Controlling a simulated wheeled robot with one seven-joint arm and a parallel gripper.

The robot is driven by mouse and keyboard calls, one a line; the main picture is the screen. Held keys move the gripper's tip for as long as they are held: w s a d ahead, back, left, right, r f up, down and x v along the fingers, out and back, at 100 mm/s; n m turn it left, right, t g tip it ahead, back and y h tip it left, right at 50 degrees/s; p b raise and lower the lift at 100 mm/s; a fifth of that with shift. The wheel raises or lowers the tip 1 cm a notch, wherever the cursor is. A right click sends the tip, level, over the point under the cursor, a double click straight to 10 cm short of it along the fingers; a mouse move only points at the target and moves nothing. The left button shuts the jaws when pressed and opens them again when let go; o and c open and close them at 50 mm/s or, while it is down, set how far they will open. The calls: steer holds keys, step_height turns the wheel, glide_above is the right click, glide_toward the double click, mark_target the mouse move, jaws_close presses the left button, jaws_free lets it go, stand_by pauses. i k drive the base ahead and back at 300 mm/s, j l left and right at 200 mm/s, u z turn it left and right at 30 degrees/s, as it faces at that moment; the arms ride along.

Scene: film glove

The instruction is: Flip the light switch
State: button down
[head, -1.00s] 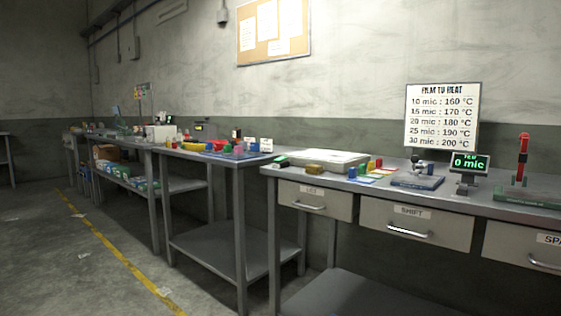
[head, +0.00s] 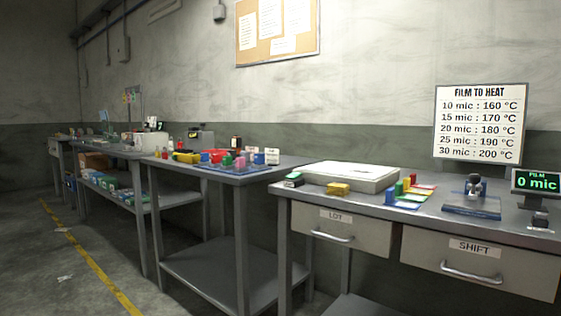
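No light switch can be made out for certain. A small grey box (head: 219,12) is fixed to the wall at the top, left of the cork board, with a thin line running up from it. Another grey box (head: 123,49) is on the wall farther left, under a conduit. Both are too small to tell whether either is a switch. My gripper is not in view.
Metal workbenches line the wall; the near one has drawers (head: 341,231), a white flat box (head: 350,175) and a display (head: 536,183). A middle bench (head: 226,176) holds small coloured items. Open floor with a yellow line (head: 88,262) lies at left.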

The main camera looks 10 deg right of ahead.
mark_target(293, 176)
steer(key=i+j, duration=0.1)
steer(key=i, duration=0.55)
steer(key=i+j+u, duration=0.1)
steer(key=i, duration=0.6)
